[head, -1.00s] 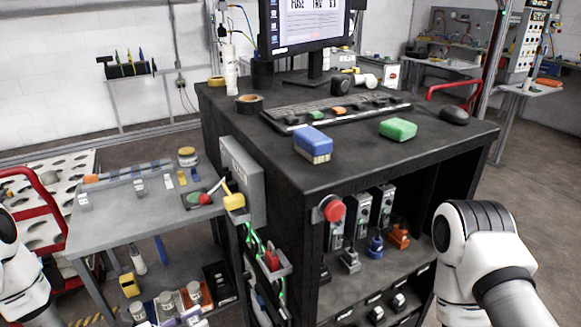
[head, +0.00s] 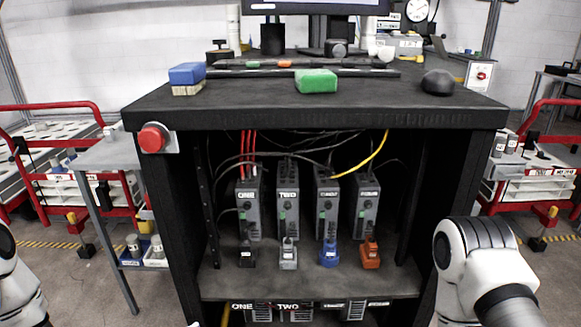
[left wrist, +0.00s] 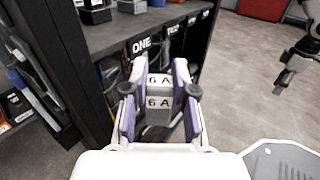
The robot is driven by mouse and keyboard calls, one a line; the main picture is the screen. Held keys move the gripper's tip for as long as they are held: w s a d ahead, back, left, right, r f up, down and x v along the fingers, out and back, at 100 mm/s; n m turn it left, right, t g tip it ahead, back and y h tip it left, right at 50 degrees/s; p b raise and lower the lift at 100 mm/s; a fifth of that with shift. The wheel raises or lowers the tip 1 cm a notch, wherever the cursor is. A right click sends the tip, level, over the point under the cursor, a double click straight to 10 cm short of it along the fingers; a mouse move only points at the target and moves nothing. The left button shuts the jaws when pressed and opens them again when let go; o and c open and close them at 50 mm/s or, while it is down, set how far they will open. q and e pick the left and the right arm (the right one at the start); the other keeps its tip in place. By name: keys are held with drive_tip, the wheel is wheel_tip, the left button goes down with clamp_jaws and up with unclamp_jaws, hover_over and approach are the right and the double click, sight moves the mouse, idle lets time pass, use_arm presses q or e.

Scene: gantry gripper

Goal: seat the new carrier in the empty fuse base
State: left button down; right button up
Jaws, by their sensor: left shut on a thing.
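My left gripper (left wrist: 160,75) is shut on a grey carrier (left wrist: 159,90) with white labels reading "6 A". It is in front of the cabinet's lower bay, beside the label ONE (left wrist: 141,45); the gap to the bases is hard to judge. In the head view, grey fuse units (head: 262,314) show partly under the shelf, near labels ONE and TWO (head: 288,307); the frame edge cuts them off. I cannot tell which base is empty. My right gripper seems to show at the right of the left wrist view (left wrist: 285,76), too small to read.
The black cabinet (head: 320,118) has a red button (head: 152,138) at its upper left. Its shelf (head: 310,286) holds several grey modules and small coloured plugs, with cables behind. Side carts and a grey table (head: 105,155) stand left.

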use_arm(q)
wheel_tip(320, 180, down, 22)
drive_tip(key=b, duration=1.7)
drive_tip(key=shift+a+r, duration=0.25)
